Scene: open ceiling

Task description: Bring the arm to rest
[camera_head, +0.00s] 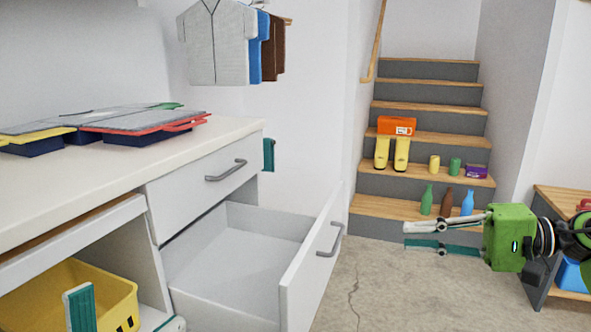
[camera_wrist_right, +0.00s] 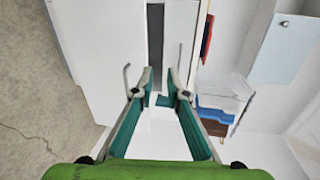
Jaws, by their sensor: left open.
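My right arm comes in from the right edge. Its green right gripper (camera_head: 408,235) points left, with two parallel fingers apart and nothing between them, over the floor in front of the stairs. In the right wrist view the right gripper's fingers (camera_wrist_right: 160,80) are also apart and empty, facing the white cabinet. My left gripper (camera_head: 125,314) is at the bottom left, in front of the yellow basket (camera_head: 63,290). Only parts of its teal fingers show; they are apart, and the rest is out of frame. I see no object held.
A lower drawer (camera_head: 240,250) stands pulled out and looks empty; the drawer (camera_head: 205,187) above is shut. Flat cases (camera_head: 145,120) lie on the counter (camera_head: 225,127). Bottles (camera_head: 446,203) and boxes stand on the stairs (camera_head: 415,160). Shirts (camera_head: 222,45) hang behind. Floor (camera_head: 400,290) ahead is clear.

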